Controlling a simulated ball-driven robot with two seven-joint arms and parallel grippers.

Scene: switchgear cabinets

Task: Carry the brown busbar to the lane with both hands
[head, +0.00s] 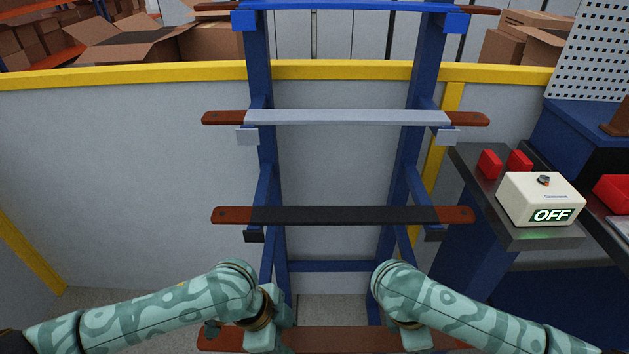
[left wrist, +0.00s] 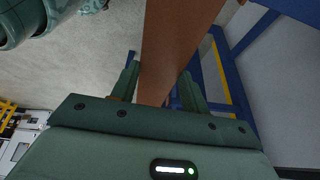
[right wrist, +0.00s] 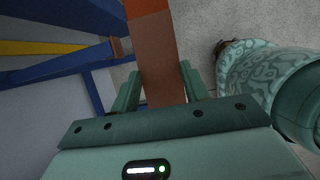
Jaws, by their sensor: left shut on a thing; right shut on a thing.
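The brown busbar (head: 335,338) is a long flat bar lying crosswise at the bottom of the head view, low in front of the blue rack. My left gripper (head: 264,330) is shut on it left of its middle. My right gripper (head: 412,335) is shut on it right of its middle. In the left wrist view the busbar (left wrist: 172,42) runs between the two fingers. In the right wrist view the busbar (right wrist: 158,65) also passes between the fingers, with a more orange part beyond. I cannot tell whether a rack bracket touches it. I cannot make out which place is the lane.
The blue rack (head: 259,65) bears a black-sleeved bar (head: 345,215), a grey-sleeved bar (head: 345,117) and a blue-sleeved bar (head: 345,6). A bench with a white box (head: 540,198) reading OFF stands right. A grey partition (head: 120,160) with a yellow top rail stands behind.

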